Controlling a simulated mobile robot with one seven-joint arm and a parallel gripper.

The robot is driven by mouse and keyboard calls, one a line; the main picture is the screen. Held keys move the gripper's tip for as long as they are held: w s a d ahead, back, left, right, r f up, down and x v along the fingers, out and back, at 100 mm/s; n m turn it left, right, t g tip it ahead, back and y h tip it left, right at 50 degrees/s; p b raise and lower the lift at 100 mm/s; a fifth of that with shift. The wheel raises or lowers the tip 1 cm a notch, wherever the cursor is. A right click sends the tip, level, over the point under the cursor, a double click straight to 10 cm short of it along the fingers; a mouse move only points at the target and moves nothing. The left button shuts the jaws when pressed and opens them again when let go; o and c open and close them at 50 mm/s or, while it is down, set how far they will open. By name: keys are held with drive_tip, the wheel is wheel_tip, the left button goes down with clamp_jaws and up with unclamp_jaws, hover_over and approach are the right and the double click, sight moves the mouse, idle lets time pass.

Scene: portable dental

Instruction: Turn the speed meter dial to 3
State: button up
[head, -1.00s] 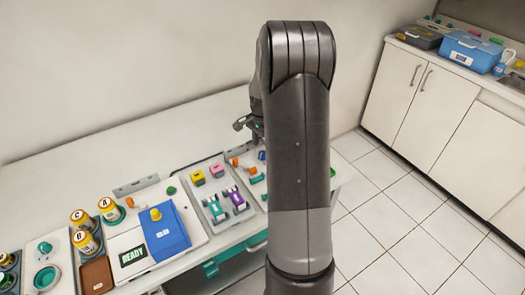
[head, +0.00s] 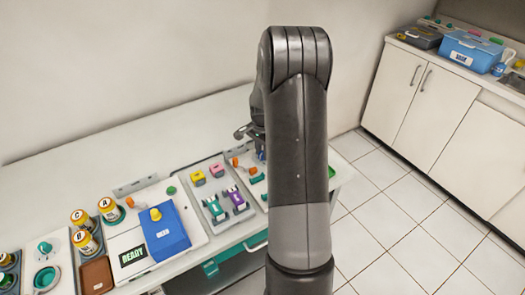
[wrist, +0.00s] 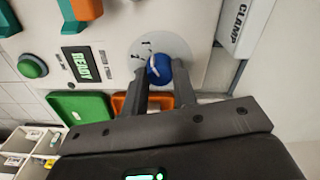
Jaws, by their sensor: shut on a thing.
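The speed meter dial (wrist: 161,70) is a round blue knob on a pale grey disc (wrist: 174,46) in the wrist view. A white pointer line shows on the knob's left side. Dark scale marks sit on the disc to the upper left, too small to read surely. My gripper (wrist: 162,82) has one finger on each side of the knob and is shut on it. The fingers cover part of the knob's sides and the disc's lower edge. In the head view my arm hides the dial and most of the gripper.
In the wrist view, a READY display (wrist: 80,65) and a green button (wrist: 32,67) lie left of the dial. Green (wrist: 85,108) and orange (wrist: 122,104) trays lie below, close to the fingers.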

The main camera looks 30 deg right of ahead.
drive_tip(key=shift+c, duration=1.3)
drive_tip(key=shift+n, duration=0.3)
drive_tip(key=n, duration=0.3)
drive_tip(key=shift+n, duration=0.3)
drive_tip(key=n, duration=0.3)
drive_tip(key=shift+n, duration=0.4)
drive_tip(key=n, duration=0.4)
drive_tip(key=shift+w+n, duration=0.1)
drive_tip(key=shift+n, duration=1.7)
